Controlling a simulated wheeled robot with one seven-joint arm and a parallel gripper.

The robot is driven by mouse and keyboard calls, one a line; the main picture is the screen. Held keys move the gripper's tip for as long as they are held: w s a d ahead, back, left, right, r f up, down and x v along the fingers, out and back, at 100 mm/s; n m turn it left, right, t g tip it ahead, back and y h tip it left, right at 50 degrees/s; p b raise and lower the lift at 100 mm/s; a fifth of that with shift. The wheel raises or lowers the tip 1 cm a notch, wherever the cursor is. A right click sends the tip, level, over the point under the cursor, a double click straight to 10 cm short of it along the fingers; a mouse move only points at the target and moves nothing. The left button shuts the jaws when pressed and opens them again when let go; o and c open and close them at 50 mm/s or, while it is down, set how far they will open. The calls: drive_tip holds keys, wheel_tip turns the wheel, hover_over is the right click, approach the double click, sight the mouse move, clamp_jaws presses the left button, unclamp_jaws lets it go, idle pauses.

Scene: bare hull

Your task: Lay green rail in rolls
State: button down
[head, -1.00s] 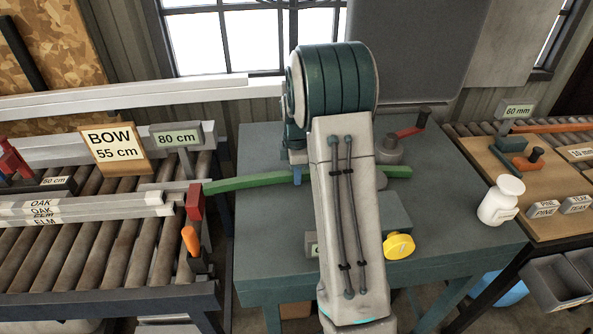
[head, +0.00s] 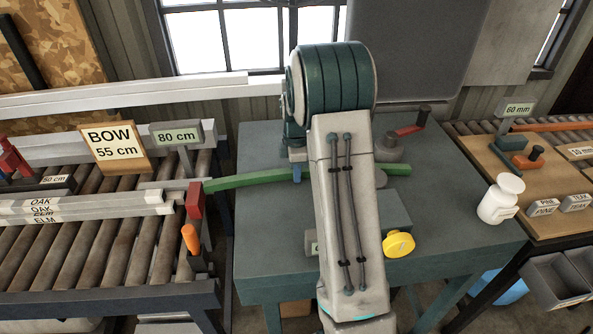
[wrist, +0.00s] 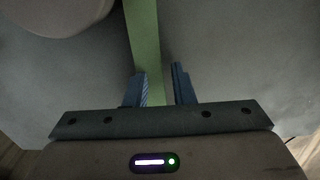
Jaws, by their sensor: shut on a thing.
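The green rail (head: 248,181) is a long, slightly bowed strip. It spans the air above the left part of the grey-green bench (head: 262,232), and its left end reaches the edge of the roller stand. My arm hides its middle, and its right end shows beside the grey round parts with a red-handled crank (head: 390,149), which may be the rolls. My gripper (wrist: 160,88) is shut on the rail, which passes between its blue fingers in the wrist view. One blue finger shows under the rail in the head view. Whether the rail touches the round parts is hidden.
A roller stand (head: 120,250) with labelled bars, a red clamp (head: 194,200) and a BOW 55 cm sign (head: 113,148) is on the left. The bench's front left is clear.

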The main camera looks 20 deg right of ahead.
drive_tip(key=shift+w+d, duration=0.1)
drive_tip(key=shift+w, duration=0.3)
drive_tip(key=c, duration=1.1)
unclamp_jaws()
drive_tip(key=shift+c, duration=0.2)
drive_tip(key=shift+r, duration=0.1)
wheel_tip(320, 180, up, 14)
drive_tip(key=shift+b, duration=0.3)
drive_tip(key=s+a+m+t, duration=0.1)
drive_tip(key=s+a+m, duration=0.3)
drive_tip(key=s, duration=0.5)
drive_tip(key=s+a+m+t, duration=0.1)
drive_tip(key=s+a+m, duration=0.3)
drive_tip(key=s, duration=0.5)
drive_tip(key=s+a+m+t, duration=0.1)
drive_tip(key=s+a+m, duration=0.3)
drive_tip(key=s, duration=0.6)
drive_tip(key=f+m, duration=0.1)
drive_tip(key=m, duration=0.1)
drive_tip(key=shift+a+m, duration=0.25)
drive_tip(key=shift+m, duration=0.15)
